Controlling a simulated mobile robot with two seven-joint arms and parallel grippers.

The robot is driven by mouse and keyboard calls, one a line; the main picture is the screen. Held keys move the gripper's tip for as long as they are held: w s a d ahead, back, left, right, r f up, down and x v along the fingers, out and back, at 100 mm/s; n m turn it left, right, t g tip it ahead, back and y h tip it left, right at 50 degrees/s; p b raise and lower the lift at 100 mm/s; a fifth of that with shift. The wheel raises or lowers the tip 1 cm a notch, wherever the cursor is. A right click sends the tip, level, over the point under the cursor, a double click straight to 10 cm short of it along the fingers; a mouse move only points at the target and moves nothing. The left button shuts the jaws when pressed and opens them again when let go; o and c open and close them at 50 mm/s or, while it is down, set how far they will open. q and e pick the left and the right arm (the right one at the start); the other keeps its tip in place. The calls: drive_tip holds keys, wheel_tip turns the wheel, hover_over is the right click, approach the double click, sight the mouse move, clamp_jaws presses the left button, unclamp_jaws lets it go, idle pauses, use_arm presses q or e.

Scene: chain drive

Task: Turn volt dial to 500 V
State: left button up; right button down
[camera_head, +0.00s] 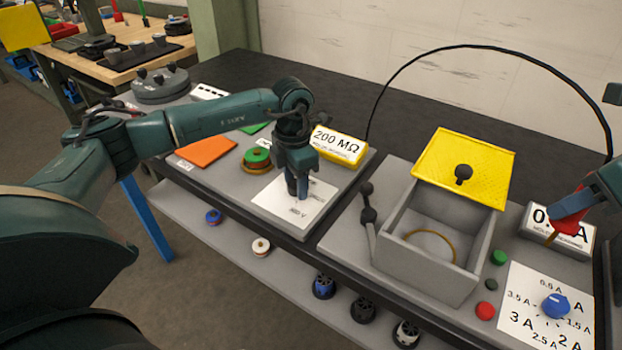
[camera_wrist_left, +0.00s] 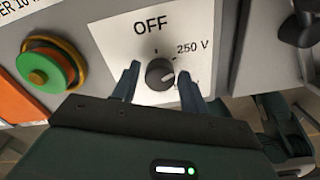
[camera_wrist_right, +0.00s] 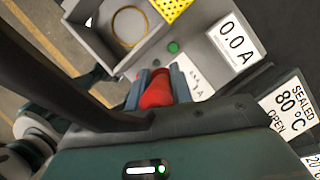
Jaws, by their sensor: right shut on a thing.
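The volt dial is a dark knob (camera_wrist_left: 160,73) on a white plate (camera_wrist_left: 118,35) marked OFF at the top and 250 V at the right. A lower mark is partly hidden by a finger. My left gripper (camera_wrist_left: 157,85) is open, with one finger on each side of the knob; I cannot tell whether they touch it. In the head view my left gripper (camera_head: 297,192) points down over the plate (camera_head: 268,207) and hides the knob. My right gripper (camera_wrist_right: 157,88) is shut on a red thing (camera_wrist_right: 156,92), near the 0.0 A display (camera_wrist_right: 236,42).
A green button on a yellow ring (camera_head: 257,160) and a 200 MΩ display (camera_head: 339,145) flank the plate. A grey box (camera_head: 425,280) with a raised yellow lid (camera_head: 462,165) stands to the right. A blue amp dial (camera_head: 555,305) is at the far right.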

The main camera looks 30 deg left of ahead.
sight(557, 225)
use_arm(q)
drive_tip(key=c, duration=0.7)
drive_tip(key=shift+m, duration=0.4)
use_arm(e)
drive_tip(key=shift+f, duration=0.2)
use_arm(q)
drive_tip(key=shift+m+b, duration=0.65)
drive_tip(key=shift+m, duration=0.25)
use_arm(e)
drive_tip(key=shift+f, duration=0.45)
use_arm(q)
drive_tip(key=m+b, duration=0.2)
drive_tip(key=m, duration=0.2)
use_arm(e)
drive_tip(key=shift+f, duration=0.95)
use_arm(q)
drive_tip(key=m+b, duration=0.1)
drive_tip(key=m, duration=0.3)
drive_tip(key=shift+m, duration=0.4)
use_arm(e)
drive_tip(key=shift+f, duration=0.75)
use_arm(q)
drive_tip(key=shift+m+b, duration=0.55)
drive_tip(key=shift+m, duration=0.65)
use_arm(e)
drive_tip(key=shift+f, duration=0.35)
use_arm(q)
drive_tip(key=shift+r+m, duration=0.1)
drive_tip(key=shift+m, duration=0.2)
